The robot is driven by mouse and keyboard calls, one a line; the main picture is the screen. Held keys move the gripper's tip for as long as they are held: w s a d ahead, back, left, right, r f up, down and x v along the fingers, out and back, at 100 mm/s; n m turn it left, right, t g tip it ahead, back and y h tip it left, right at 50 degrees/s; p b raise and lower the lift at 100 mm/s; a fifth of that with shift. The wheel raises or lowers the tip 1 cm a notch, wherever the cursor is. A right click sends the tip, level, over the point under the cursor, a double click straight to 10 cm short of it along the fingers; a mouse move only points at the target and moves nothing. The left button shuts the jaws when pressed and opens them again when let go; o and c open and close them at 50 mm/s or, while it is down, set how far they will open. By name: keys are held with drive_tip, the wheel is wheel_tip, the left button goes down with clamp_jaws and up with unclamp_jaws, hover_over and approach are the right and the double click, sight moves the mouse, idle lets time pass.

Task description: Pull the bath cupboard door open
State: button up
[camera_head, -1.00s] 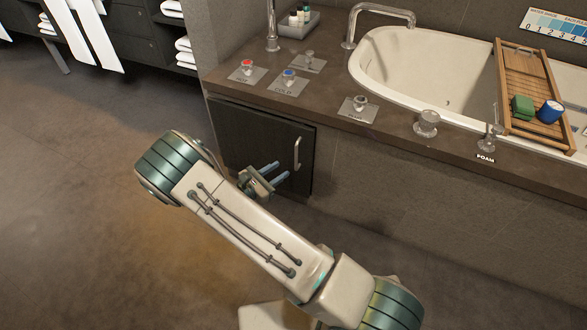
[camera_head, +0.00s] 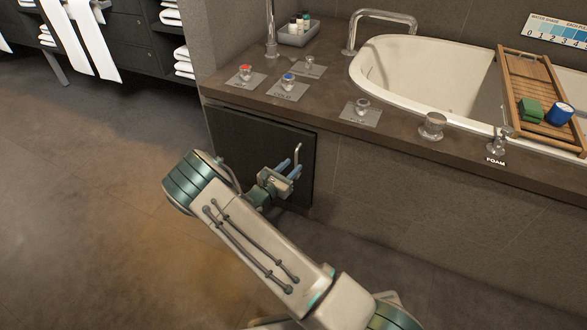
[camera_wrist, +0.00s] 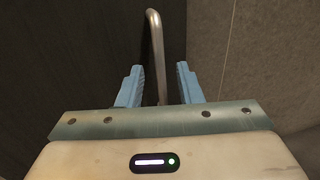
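The bath cupboard door (camera_head: 240,140) is a dark panel below the bath counter, and it looks shut. Its metal bar handle (camera_head: 298,154) stands upright near the door's right edge. My gripper (camera_head: 290,168) is at the handle's lower part, which it partly hides in the head view. In the wrist view, the handle (camera_wrist: 155,50) runs down between the two blue fingers of my gripper (camera_wrist: 160,88). The fingers are apart, with a gap on each side of the bar. The handle's lower end is hidden behind the gripper body.
The brown counter (camera_head: 390,135) overhangs the door and carries several knobs and taps. The stone bath panel (camera_head: 400,190) lies right of the door. Open floor (camera_head: 90,200) spreads to the left. Shelves with towels (camera_head: 183,60) stand at the back left.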

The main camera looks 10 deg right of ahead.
drive_tip(key=shift+x, duration=0.9)
drive_tip(key=shift+c, duration=0.3)
